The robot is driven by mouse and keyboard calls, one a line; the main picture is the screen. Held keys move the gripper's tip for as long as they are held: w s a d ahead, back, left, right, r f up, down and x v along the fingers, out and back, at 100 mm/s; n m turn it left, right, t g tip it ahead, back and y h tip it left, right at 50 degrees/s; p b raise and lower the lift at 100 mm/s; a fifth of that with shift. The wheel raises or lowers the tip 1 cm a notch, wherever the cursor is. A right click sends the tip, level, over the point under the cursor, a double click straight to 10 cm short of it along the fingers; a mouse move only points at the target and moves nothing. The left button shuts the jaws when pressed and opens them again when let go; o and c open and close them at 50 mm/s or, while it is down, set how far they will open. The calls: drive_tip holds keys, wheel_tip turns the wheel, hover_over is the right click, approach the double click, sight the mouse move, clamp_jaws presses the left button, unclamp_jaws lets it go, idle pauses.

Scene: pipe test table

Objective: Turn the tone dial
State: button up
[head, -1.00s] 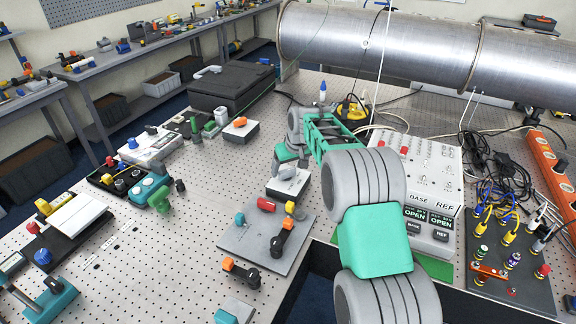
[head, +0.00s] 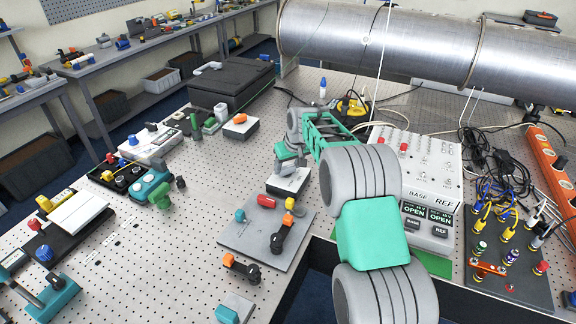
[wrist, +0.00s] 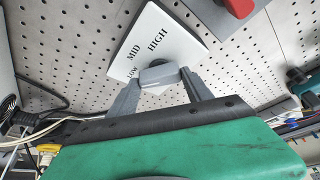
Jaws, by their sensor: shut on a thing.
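The tone dial is a grey knob (wrist: 158,76) on a white panel (wrist: 180,40) marked LOW, MID and HIGH. In the wrist view my gripper (wrist: 157,80) has one finger on each side of the knob and is shut on it. The knob covers part of the panel near LOW and MID, and I cannot tell which mark it points to. In the head view the dial's white-topped box (head: 290,181) stands on the perforated table, left of my arm. My gripper (head: 285,168) is over it there, and the knob is too small to make out.
A grey plate (head: 247,236) with a red cylinder (head: 266,202) and levers lies just in front of the dial box. A white BASE/REF panel (head: 420,170) stands to the right of my arm. Black cables (head: 485,150) lie beyond it.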

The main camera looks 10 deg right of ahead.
drive_tip(key=shift+c, duration=1)
drive_tip(key=shift+m+b, duration=0.4)
drive_tip(key=shift+a+f+m+h+b, duration=0.1)
drive_tip(key=shift+m+h+b, duration=0.3)
drive_tip(key=shift+m+b, duration=0.1)
drive_tip(key=shift+a+m+h+b, duration=0.1)
drive_tip(key=shift+m+h+b, duration=0.5)
drive_tip(key=shift+m, duration=0.6)
drive_tip(key=m+h, duration=0.1)
drive_tip(key=m, duration=0.2)
drive_tip(key=shift+a+r+m+g+h+p, duration=0.1)
drive_tip(key=shift+m+g+h+p, duration=0.1)
drive_tip(key=shift+m, duration=0.45)
drive_tip(key=shift+r+m+g+h+p, duration=0.1)
drive_tip(key=shift+m+h+p, duration=0.1)
drive_tip(key=shift+m, duration=0.45)
